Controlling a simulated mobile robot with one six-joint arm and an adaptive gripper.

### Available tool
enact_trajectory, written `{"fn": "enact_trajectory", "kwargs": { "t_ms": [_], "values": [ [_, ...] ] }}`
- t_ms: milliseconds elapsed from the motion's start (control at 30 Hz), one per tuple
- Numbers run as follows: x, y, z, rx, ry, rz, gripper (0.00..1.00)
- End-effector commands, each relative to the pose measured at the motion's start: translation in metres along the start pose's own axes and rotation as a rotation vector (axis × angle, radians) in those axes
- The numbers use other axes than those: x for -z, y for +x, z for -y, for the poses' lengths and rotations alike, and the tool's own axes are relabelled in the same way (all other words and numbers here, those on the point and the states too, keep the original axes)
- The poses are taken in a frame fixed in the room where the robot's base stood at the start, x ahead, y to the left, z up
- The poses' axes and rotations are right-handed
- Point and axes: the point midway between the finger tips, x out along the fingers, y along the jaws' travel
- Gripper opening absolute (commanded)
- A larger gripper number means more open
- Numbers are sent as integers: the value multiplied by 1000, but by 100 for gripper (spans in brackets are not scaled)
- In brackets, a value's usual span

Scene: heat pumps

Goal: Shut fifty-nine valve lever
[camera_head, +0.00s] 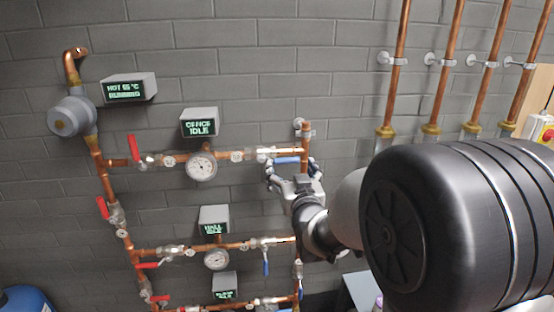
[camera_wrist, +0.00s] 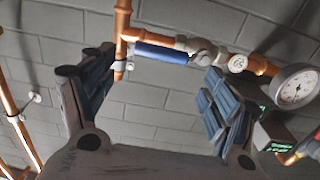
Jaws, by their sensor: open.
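A blue valve lever (camera_head: 287,160) lies along the upper horizontal copper pipe, to the right of its valve. It also shows in the wrist view (camera_wrist: 160,53), roughly parallel to the pipe. A round white tag (camera_wrist: 237,64) sits on the pipe beside the valve; its number is too small to read, so I cannot tell which valve is fifty-nine. My gripper (camera_head: 291,174) is open and empty just below this lever. In the wrist view my gripper (camera_wrist: 147,72) has its fingers apart on either side of the lever, with no clear contact.
A pressure gauge (camera_head: 201,167) and an "OFFICE IDLE" display (camera_head: 199,123) are left of the lever. Red levers (camera_head: 134,148) and another blue lever (camera_head: 265,263) hang on nearby pipes. A vertical pipe (camera_wrist: 121,35) stands close by my fingers.

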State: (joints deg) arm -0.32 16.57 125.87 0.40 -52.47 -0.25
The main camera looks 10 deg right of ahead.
Motion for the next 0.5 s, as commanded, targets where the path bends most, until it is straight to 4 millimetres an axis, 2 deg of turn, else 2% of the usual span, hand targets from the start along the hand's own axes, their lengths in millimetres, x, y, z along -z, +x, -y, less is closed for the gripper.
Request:
{"fn": "enact_trajectory", "kwargs": {
  "t_ms": [100,200,500],
  "values": [
    [0,21,0,0,0,0,80],
    [0,33,0,0,0,0,80],
    [0,44,0,0,0,0,80]
  ]
}}
